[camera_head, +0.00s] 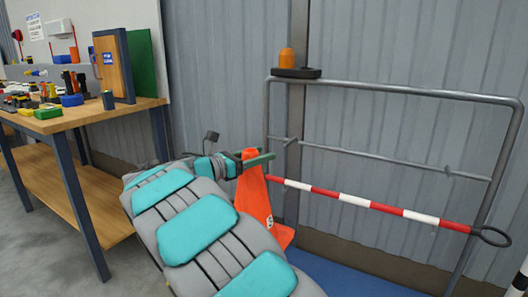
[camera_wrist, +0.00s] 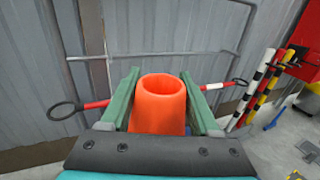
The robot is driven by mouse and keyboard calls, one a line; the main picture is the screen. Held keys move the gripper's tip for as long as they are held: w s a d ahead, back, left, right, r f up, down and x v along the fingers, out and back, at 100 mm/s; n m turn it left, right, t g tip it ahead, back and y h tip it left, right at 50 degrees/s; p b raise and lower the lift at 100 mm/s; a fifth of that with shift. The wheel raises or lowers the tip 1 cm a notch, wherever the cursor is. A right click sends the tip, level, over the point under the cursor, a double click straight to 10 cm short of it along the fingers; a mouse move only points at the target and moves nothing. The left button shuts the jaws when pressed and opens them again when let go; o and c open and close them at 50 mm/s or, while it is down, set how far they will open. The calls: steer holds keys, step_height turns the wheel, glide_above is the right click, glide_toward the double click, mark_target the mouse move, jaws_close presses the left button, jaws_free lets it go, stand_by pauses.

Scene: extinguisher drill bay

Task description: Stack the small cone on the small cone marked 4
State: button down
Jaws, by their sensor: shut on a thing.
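My gripper (camera_head: 258,160) is at the end of my teal and grey arm, in front of the metal rail frame. Its green fingers, also in the wrist view (camera_wrist: 161,100), are shut on an orange cone (camera_head: 255,195), one on each side near its top. In the wrist view the cone (camera_wrist: 160,108) shows its open round top. In the head view orange runs down to a wider base edge at the lower right, with a small whitish mark I cannot read. My arm hides its left side. I cannot tell whether this is one cone or two, one on the other.
A metal rail frame (camera_head: 400,92) with a red and white bar (camera_head: 355,200) stands close behind. An orange piece on a dark base (camera_head: 297,72) sits on its top left corner. A cluttered wooden workbench (camera_head: 85,115) is at left. Striped poles (camera_wrist: 262,88) stand at right.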

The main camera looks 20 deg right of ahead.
steer(key=shift+f+b, duration=1.6)
steer(key=shift+f, duration=7)
steer(key=shift+a+p, duration=0.25)
steer(key=shift+p, duration=0.2)
steer(key=shift+d+p, duration=0.15)
steer(key=shift+p, duration=0.15)
steer(key=shift+f, duration=0.1)
steer(key=shift+f+b, duration=1.9)
steer(key=shift+f, duration=4.9)
steer(key=shift+c, duration=0.2)
jaws_free()
steer(key=shift+s, duration=0.1)
